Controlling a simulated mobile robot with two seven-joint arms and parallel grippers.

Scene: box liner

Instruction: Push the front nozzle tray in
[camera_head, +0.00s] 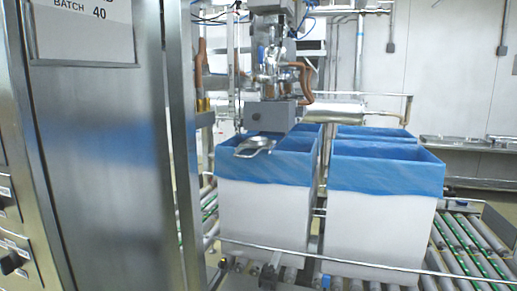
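A shiny metal piece that looks like the front nozzle tray (256,145) sticks out toward me, below the grey block of the filling head (272,115). Whether the tray touches the liner cannot be told. Neither of my grippers can be made out in this view.
A second lined white box (380,235) stands to the right, with more lined boxes behind. They rest on a roller conveyor (465,245). A thin metal rail (300,254) crosses in front. A steel cabinet (105,170) fills the left side.

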